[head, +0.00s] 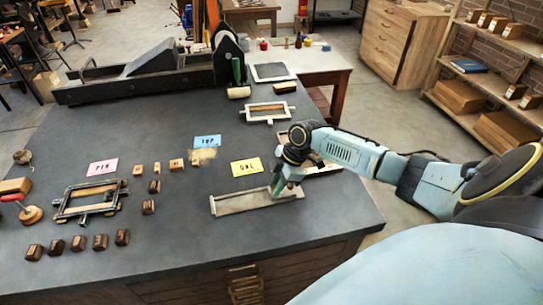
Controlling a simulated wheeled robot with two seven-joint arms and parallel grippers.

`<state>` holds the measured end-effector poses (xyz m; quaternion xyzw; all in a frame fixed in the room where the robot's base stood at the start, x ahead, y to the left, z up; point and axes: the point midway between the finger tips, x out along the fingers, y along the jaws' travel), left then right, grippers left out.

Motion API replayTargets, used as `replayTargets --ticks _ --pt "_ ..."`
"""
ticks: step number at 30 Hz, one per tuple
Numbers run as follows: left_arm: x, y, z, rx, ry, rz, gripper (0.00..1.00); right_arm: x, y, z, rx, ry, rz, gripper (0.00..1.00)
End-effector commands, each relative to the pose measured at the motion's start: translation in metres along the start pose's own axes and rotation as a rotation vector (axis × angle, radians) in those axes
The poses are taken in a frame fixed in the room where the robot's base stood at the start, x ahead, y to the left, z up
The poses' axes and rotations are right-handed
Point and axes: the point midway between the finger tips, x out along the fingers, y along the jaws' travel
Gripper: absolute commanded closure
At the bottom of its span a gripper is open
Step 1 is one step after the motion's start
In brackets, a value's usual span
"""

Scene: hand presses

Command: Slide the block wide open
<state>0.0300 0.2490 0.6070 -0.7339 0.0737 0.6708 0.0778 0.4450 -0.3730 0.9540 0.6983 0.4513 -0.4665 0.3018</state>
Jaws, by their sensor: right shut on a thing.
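A long, low, pale frame (232,207) lies near the front right of the grey table. My right gripper (283,187) reaches down from the right over the frame's right end. It is shut on a small greenish block (274,184) there, mostly hidden by the gripper. The left part of the frame is clear. I cannot tell how far along the frame the block sits. My left gripper is not in view.
A yellow card (246,167), blue card (207,141) and pink card (103,168) lie on the table (180,240). Several small wooden blocks (101,242) and a dark metal frame (62,212) are at left. A long press (150,78) stands at the back.

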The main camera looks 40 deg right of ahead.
Motion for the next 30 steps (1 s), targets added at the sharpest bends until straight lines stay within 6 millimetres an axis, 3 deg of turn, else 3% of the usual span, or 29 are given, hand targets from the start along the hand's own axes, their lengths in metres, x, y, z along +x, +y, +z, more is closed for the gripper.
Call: replayTargets --ticks 2,3,8,20,30 --pt "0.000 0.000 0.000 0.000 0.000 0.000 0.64 0.000 0.000 0.000 0.002 0.000 0.001 1.00" --pt "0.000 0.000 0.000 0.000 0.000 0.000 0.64 0.000 0.000 0.000 0.002 0.000 0.001 0.79" --pt "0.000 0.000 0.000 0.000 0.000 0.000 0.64 0.000 0.000 0.000 0.002 0.000 0.001 0.58" --pt "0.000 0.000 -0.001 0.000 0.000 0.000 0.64 -0.009 0.001 -0.001 0.000 0.001 0.002 0.58" --pt "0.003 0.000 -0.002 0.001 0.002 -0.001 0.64 -0.079 0.001 0.001 -0.001 -0.003 0.004 0.58"
